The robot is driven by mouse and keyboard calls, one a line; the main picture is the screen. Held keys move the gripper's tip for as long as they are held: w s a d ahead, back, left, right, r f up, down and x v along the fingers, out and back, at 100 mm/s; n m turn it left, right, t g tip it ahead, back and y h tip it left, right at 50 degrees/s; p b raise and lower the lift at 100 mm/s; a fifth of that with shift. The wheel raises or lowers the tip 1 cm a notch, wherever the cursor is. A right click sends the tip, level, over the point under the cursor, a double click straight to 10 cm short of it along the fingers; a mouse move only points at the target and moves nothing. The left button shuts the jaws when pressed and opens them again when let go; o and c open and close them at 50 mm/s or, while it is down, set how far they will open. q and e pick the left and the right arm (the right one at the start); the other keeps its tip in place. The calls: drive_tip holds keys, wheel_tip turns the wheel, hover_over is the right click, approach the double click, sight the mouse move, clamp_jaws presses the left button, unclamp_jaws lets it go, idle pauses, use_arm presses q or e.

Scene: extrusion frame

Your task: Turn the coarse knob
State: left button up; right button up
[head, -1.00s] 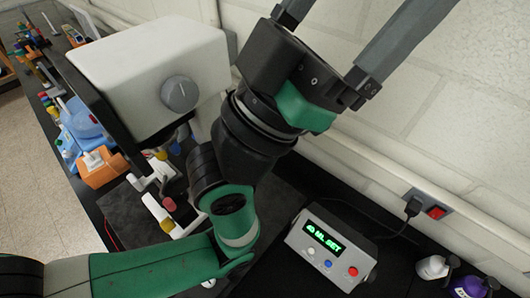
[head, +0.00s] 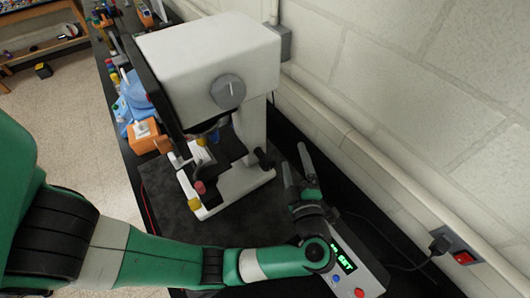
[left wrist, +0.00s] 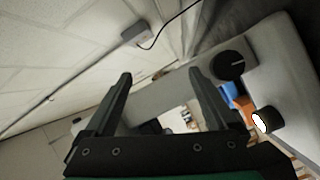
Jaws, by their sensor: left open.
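A white microscope-like instrument (head: 215,60) stands on a dark mat, with a large grey knob (head: 228,92) on its upper housing. A black knob (head: 265,158) sticks out low on its right side. In the left wrist view a black knob with a white mark (left wrist: 235,65) and a second dark knob with a pale face (left wrist: 267,121) show to the right. No label tells which is the coarse knob. My left gripper (head: 294,155) is open and empty, just right of the low black knob, apart from it. Its fingers also show in the left wrist view (left wrist: 160,74). My right gripper is not in view.
A grey control box (head: 358,262) with a green display and buttons stands by the wall, partly behind my left wrist. A red switch (head: 463,257) with a plugged-in cable is at the right. An orange block (head: 145,137) and blue items lie left of the instrument.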

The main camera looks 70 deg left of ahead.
sight(264, 158)
use_arm(q)
drive_tip(key=s+f+m+g+h, duration=0.1)
drive_tip(key=s+f+g+h, duration=0.15)
drive_tip(key=s+f, duration=0.4)
drive_tip(key=shift+g+y, duration=0.25)
drive_tip(key=shift+g, duration=0.1)
drive_tip(key=x, duration=0.3)
drive_tip(key=w+x, duration=0.1)
drive_tip(key=x, duration=0.3)
drive_tip(key=f+x, duration=0.1)
drive_tip(key=x, duration=0.3)
drive_tip(key=shift+w, duration=0.3)
drive_tip(key=c, duration=1.3)
drive_tip(key=shift+r, duration=0.2)
drive_tip(key=shift+c, duration=0.2)
drive_tip(key=m+g+p, duration=0.1)
drive_tip(key=m+p, duration=0.1)
drive_tip(key=p, duration=0.4)
drive_tip(key=shift+h, duration=0.4)
drive_tip(key=shift+d+f+p, duration=0.1)
drive_tip(key=shift+f+p, duration=0.05)
drive_tip(key=shift+p, duration=0.15)
drive_tip(key=shift+s+f+g, duration=0.1)
drive_tip(key=shift+f+g, duration=0.1)
drive_tip(key=shift+g, duration=0.1)
drive_tip(key=o, duration=1.3)
drive_tip(key=shift+o, duration=0.2)
